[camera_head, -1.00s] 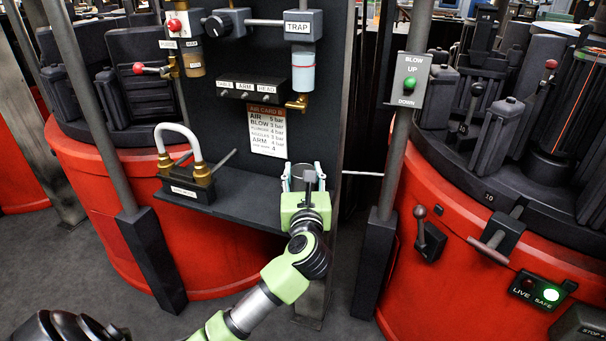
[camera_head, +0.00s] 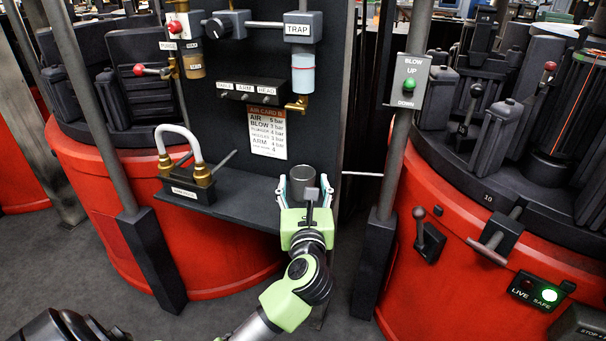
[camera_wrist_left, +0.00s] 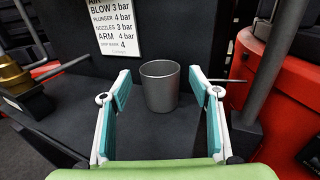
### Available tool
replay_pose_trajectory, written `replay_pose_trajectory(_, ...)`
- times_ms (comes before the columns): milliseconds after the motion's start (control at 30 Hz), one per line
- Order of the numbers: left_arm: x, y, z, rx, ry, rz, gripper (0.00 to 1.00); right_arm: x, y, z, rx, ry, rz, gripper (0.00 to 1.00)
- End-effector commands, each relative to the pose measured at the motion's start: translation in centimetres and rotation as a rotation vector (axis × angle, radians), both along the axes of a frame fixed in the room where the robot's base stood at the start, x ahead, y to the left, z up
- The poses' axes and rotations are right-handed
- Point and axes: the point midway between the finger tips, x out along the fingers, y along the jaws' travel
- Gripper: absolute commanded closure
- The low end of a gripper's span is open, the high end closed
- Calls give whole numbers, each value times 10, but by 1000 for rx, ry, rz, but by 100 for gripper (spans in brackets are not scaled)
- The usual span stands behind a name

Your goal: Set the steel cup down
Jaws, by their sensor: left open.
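The steel cup (camera_head: 304,180) stands upright on the dark shelf (camera_head: 240,203) at its right end, below the air card. In the left wrist view the grey cup (camera_wrist_left: 160,88) shows whole, its round mouth up. My left gripper (camera_head: 304,190) is open in front of the cup. In the left wrist view its teal-padded fingers (camera_wrist_left: 160,85) are spread to either side, with a gap between each pad and the cup wall. The cup's lower part is hidden by the gripper in the head view. My right gripper is not in view.
A hose loop on brass fittings (camera_head: 185,160) stands at the shelf's left. The dark panel (camera_head: 225,130) rises behind, with the air card (camera_head: 267,132) on it. A grey post (camera_head: 395,180) with a blow switch stands to the right. Bare shelf lies between hose and cup.

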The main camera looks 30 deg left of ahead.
Motion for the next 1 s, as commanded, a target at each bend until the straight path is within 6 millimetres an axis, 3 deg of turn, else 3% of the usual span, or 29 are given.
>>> replay_pose_trajectory(200,-38,-27,-1,-3,3,-1,44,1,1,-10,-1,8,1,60)
replay_pose_trajectory(467,-58,-43,3,18,-4,-5,44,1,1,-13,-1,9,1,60)
replay_pose_trajectory(633,-58,-62,42,280,-56,-75,44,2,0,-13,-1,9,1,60)
replay_pose_trajectory(733,-60,-96,75,599,-87,-157,44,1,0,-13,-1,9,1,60)
replay_pose_trajectory(833,-64,-148,89,964,-88,-258,44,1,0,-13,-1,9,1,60)
replay_pose_trajectory(933,-70,-204,74,1333,-57,-372,44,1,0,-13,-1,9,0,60)
replay_pose_trajectory(1000,-76,-239,47,1589,-18,-465,44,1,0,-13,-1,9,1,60)
